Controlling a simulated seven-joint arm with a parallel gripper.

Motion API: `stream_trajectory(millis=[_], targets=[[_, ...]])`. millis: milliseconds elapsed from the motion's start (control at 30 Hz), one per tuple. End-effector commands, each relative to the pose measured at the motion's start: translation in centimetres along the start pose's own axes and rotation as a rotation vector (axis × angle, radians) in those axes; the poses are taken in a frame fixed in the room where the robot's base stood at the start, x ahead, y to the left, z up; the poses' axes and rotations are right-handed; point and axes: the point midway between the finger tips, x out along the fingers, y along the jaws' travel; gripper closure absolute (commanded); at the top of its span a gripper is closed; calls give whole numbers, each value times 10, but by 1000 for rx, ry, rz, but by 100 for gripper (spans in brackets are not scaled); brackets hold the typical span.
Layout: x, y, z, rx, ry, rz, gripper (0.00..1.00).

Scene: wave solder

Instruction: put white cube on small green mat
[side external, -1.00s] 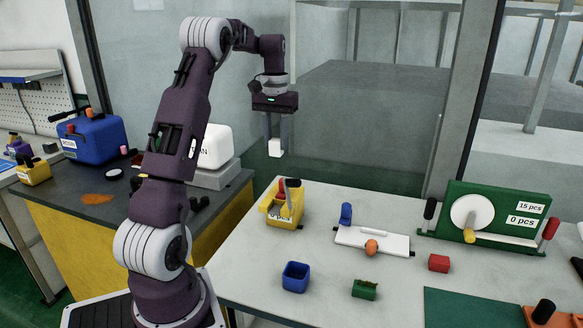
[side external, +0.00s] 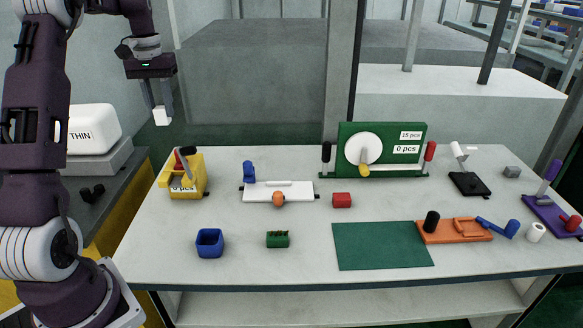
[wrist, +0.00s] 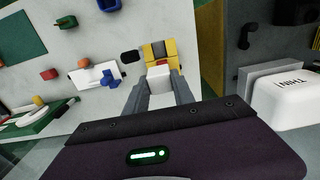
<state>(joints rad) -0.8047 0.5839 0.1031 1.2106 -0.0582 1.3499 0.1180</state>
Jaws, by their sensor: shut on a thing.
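The white cube (side external: 162,117) is held between the fingertips of my gripper (side external: 161,104), high in the air at the back left of the table, above the level of the yellow box. In the wrist view the cube (wrist: 158,76) shows between the two grey fingers. The flat green mat (side external: 383,246) lies at the front middle of the table, bare, well to the right of and below my gripper. Part of the mat shows at the upper left of the wrist view (wrist: 22,36).
A yellow box (side external: 187,178) stands below my gripper. A white board (side external: 262,193), red block (side external: 342,200), green block (side external: 277,239) and blue cup (side external: 209,243) lie left of the mat. An orange board (side external: 455,236) adjoins its right side. A green panel (side external: 382,150) stands behind.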

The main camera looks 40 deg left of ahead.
Motion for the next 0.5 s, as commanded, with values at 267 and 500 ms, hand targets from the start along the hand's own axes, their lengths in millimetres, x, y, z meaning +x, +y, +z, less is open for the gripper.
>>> stream_trajectory(millis=[267,500], targets=[[12,33,-4,8,-5,6,100],[54,147,0,15,-14,19,100]])
